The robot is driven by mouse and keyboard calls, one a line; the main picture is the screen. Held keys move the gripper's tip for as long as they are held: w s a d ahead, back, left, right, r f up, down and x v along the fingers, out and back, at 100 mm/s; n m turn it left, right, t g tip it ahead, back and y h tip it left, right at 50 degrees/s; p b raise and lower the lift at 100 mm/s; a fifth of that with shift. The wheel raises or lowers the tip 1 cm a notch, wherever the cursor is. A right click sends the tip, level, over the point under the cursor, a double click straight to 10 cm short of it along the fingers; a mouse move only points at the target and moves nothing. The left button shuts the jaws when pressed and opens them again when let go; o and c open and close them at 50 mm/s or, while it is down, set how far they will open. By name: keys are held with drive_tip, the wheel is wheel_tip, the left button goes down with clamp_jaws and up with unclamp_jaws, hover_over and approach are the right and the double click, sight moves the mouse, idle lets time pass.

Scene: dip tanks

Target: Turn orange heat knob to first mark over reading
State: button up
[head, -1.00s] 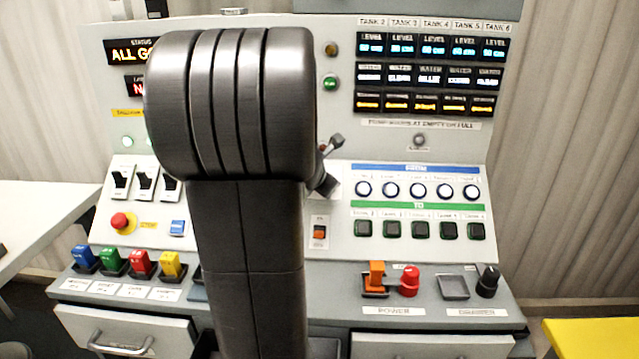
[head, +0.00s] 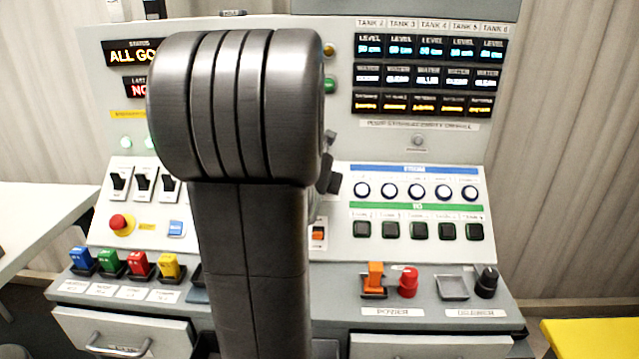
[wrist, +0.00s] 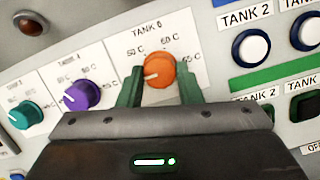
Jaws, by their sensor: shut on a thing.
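The orange heat knob (wrist: 159,71) is in the upper middle of the wrist view, on a white plate headed TANK, its number blurred. Its white pointer line points left and slightly down. Temperature marks are printed around it, including 50 C at upper left and 60 C at upper right. My gripper (wrist: 160,86) has its green fingers on either side of the knob and is shut on it. The fingers cover part of the scale. In the head view my arm hides the knob. The tank readouts (head: 424,75) show at upper right there, the yellow bottom row too small to read.
A purple knob (wrist: 82,95) and a teal knob (wrist: 26,115) sit left of the orange one. Blue-ringed buttons (wrist: 251,47) lie close to its right. In the head view, an orange switch (head: 374,277) and red knob (head: 408,281) stand on the console ledge.

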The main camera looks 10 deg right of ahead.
drive_tip(key=o, duration=1)
drive_tip(key=shift+p+v, duration=3.8)
drive_tip(key=shift+v, duration=3.15)
drive_tip(key=shift+d, duration=0.1)
drive_tip(key=b+x, duration=0.7)
drive_tip(key=x, duration=0.7)
drive_tip(key=shift+b, duration=0.35)
